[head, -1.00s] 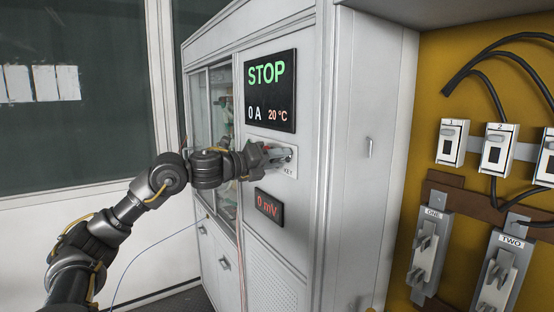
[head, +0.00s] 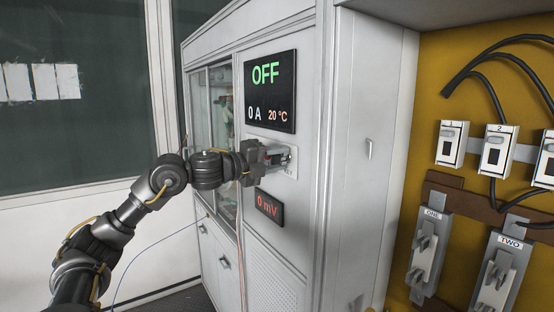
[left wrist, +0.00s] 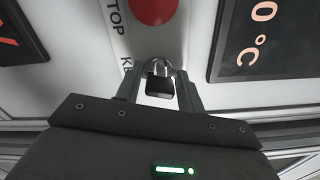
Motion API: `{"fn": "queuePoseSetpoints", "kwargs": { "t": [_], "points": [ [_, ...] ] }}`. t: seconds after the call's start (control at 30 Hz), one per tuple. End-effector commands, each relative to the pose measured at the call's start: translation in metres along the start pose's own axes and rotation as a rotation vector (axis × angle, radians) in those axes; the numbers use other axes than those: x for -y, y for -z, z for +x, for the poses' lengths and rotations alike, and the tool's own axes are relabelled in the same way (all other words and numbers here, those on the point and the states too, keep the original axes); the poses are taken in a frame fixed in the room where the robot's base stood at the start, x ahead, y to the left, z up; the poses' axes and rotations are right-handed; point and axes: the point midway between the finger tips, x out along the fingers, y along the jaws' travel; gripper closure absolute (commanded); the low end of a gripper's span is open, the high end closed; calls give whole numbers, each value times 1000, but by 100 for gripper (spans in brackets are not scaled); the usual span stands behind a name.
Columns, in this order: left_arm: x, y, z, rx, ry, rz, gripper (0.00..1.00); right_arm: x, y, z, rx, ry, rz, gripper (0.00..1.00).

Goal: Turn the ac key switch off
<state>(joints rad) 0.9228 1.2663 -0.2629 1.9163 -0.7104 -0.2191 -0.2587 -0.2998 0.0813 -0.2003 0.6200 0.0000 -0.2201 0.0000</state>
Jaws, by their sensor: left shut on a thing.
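The AC key switch is on the front of the white cabinet (head: 334,150). In the left wrist view the key (left wrist: 160,86) has a dark head in front of a metal lock ring. My left gripper (head: 277,158) is at the key plate under the large display, with its fingers shut on the key from both sides; they also show in the left wrist view (left wrist: 160,95). The large display (head: 270,91) reads OFF in green, with 0 A and 20 °C below. My right gripper is not in view.
A red round button (left wrist: 154,8) is close beside the key, near STOP lettering. A small 0 mV display (head: 269,206) is below the key plate. Switches (head: 497,149) and fuse holders (head: 429,256) are on the yellow panel at right.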

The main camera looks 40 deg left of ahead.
Motion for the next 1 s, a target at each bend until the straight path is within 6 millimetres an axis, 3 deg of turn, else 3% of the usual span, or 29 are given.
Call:
{"fn": "queuePoseSetpoints", "kwargs": {
  "t": [0.5, 1.0],
  "points": [
    [0, -1, 0, 1, 0, -227, 85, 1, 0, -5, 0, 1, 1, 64],
    [0, 0, 0, 1, 0, -313, 85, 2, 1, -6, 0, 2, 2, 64]
  ]
}}
